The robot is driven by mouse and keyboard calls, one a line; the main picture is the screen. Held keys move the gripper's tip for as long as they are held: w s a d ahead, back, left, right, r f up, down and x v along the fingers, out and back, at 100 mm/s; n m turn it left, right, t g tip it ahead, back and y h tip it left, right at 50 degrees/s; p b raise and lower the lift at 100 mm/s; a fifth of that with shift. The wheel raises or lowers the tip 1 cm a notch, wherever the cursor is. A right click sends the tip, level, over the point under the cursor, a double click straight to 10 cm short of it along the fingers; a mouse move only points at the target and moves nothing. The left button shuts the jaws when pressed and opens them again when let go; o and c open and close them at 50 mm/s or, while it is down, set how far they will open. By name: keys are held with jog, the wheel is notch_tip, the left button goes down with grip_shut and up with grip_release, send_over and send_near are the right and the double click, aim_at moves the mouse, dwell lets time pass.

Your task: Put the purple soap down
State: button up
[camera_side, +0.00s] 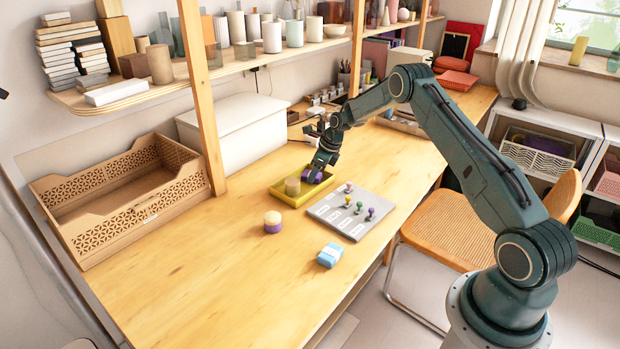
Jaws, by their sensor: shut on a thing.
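My gripper (317,172) points down at the far right end of a shallow yellow tray (275,192). It is shut on the purple soap (311,177), which is partly covered by the fingers. The soap is in or just above the tray; I cannot tell whether it touches the tray floor. A tan round block (292,187) stands in the tray, to the left of the soap.
A grey board (325,212) with several coloured pegs lies right of the tray. A cream-and-purple round piece (272,222) and a light blue block (330,255) sit nearer. A wooden crate (150,215) and white box (240,130) stand behind. The near tabletop is clear.

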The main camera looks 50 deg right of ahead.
jog(key=o, duration=0.7)
jog(key=shift+o, duration=0.2)
jog(key=shift+r, duration=0.1)
jog(key=v, duration=1.2)
jog(key=shift+w+r, duration=0.1)
jog(key=shift+r, duration=0.05)
